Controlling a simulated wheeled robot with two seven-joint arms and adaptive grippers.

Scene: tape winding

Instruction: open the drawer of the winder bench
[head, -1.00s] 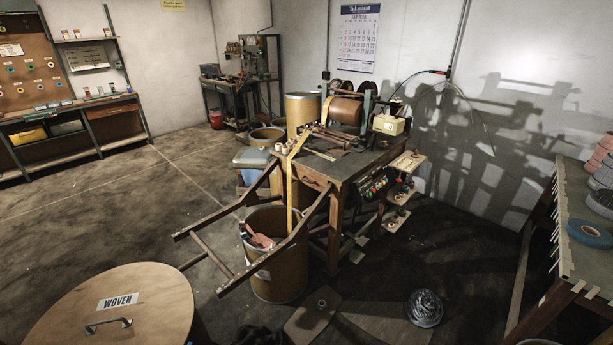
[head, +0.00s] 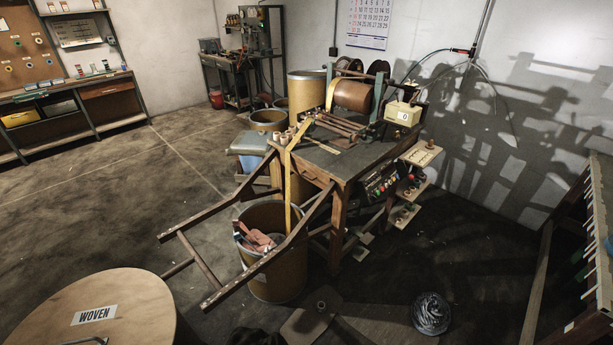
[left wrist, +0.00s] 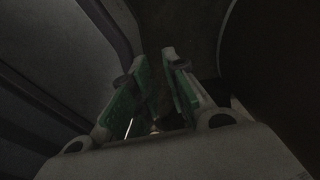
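The winder bench (head: 352,160) stands in the middle of the head view, with a dark top and wooden legs. A wooden drawer front (head: 312,173) shows under the top on the side facing me; it looks flush with the bench, though it is small and partly behind the tape. Neither gripper shows in the head view. In the left wrist view my left gripper (left wrist: 155,57) has its two green-padded fingers a little apart, with nothing visible between them. That view is dark, and no drawer can be made out in it. My right gripper is out of view.
A wooden frame (head: 205,262) juts from the bench toward me, around a drum (head: 280,280) holding loose pieces. A round lid marked WOVEN (head: 130,300) is at the lower left. A dark ball-like bundle (head: 431,313) lies on the floor. Open floor lies left.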

